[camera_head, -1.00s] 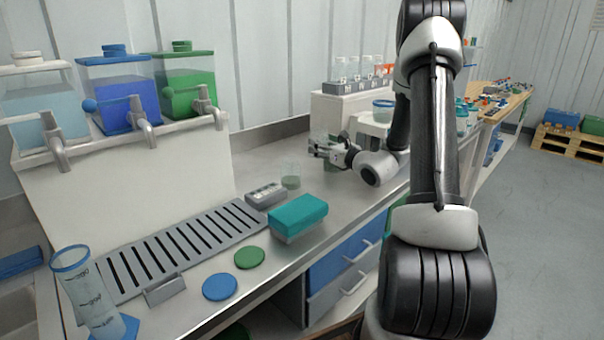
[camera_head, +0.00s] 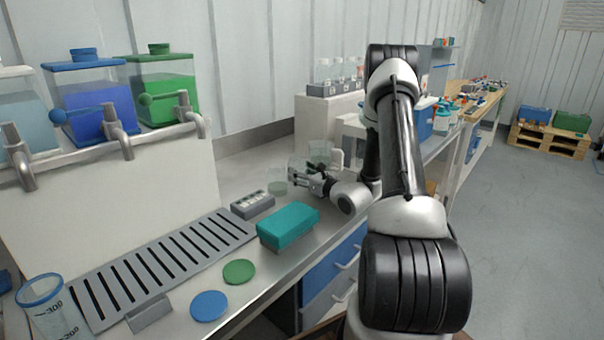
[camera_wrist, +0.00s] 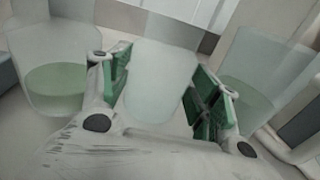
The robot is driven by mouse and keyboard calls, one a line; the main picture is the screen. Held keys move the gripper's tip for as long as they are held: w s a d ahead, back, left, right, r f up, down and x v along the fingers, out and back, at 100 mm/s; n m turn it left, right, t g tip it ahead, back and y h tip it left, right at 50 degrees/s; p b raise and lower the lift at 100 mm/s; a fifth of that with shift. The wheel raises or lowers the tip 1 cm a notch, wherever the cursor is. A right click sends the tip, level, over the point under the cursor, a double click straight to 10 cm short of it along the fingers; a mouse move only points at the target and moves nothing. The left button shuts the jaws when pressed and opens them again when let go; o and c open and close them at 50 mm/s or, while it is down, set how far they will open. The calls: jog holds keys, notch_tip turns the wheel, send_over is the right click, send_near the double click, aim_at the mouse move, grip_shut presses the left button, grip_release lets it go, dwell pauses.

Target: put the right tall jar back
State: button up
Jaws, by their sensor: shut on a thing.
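My gripper (camera_head: 308,177) is above the bench top, reaching left. In the wrist view its green-padded fingers (camera_wrist: 160,82) are on either side of a clear, pale tall jar (camera_wrist: 158,70) and shut on it. In the head view this jar (camera_head: 298,167) is faint and partly behind the fingers. A clear vessel with green liquid (camera_wrist: 57,88) is left of the gripper in the wrist view, and another with pale green liquid (camera_wrist: 255,85) is on the right. Whether the held jar's base touches the bench cannot be told.
A grey block with round wells (camera_head: 252,204) and a teal-topped box (camera_head: 288,226) lie in front of the gripper. Green (camera_head: 239,271) and blue (camera_head: 209,306) discs lie near the bench edge. A slotted grey drain tray (camera_head: 165,265) runs below the taps at left.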

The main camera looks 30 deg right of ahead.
jog(key=o, duration=1.1)
jog(key=shift+f, duration=0.1)
